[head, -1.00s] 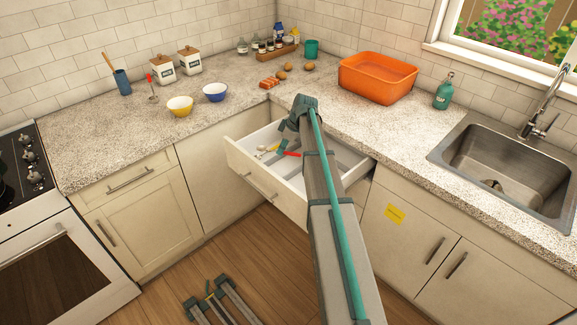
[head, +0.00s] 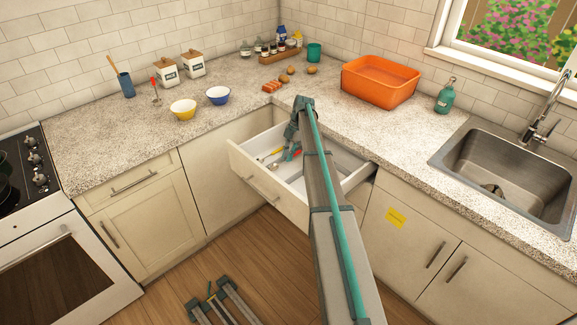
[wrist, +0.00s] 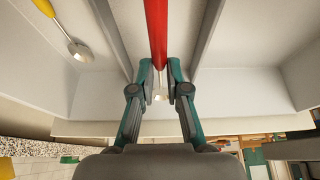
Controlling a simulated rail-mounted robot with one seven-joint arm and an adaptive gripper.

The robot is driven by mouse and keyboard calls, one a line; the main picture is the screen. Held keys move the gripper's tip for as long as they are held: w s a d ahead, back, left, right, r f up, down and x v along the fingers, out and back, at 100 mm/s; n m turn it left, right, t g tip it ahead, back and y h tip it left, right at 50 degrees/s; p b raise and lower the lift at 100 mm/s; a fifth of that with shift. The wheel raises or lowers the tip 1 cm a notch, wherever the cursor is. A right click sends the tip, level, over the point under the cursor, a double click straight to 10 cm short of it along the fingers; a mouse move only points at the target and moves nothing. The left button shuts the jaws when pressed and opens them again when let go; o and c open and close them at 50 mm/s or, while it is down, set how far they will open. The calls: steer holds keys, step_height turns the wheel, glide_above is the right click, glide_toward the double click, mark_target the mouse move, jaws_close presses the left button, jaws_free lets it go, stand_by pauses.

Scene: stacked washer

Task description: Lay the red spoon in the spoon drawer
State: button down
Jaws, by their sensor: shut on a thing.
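The red spoon (wrist: 157,30) is between my gripper's fingertips (wrist: 160,76) in the wrist view, with its red handle running up the picture and a pale metal part below the fingers. My gripper (head: 292,152) is shut on it inside the open drawer (head: 268,187). The spoon is over the middle compartment, between two dividers and roughly in line with them. I cannot tell whether it touches the drawer floor. In the head view only a little of the red handle (head: 298,154) shows beside my gripper.
A yellow-handled spoon (wrist: 78,48) lies in the compartment left of the divider (wrist: 107,30) in the wrist view. The right compartment looks empty there. The countertop edge is just behind the drawer. Bowls (head: 217,95) and an orange tub (head: 380,82) stand on the counter.

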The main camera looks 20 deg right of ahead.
mark_target(288, 171)
steer(key=shift+f+p, duration=0.85)
steer(key=shift+f, duration=2.3)
steer(key=shift+f, duration=0.2)
steer(key=c, duration=1.2)
jaws_free()
steer(key=shift+o, duration=0.2)
steer(key=shift+r, duration=0.1)
steer(key=shift+r, duration=0.2)
steer(key=shift+d+r, duration=0.15)
steer(key=b+v, duration=0.4)
steer(key=v, duration=0.7)
steer(key=shift+r, duration=0.25)
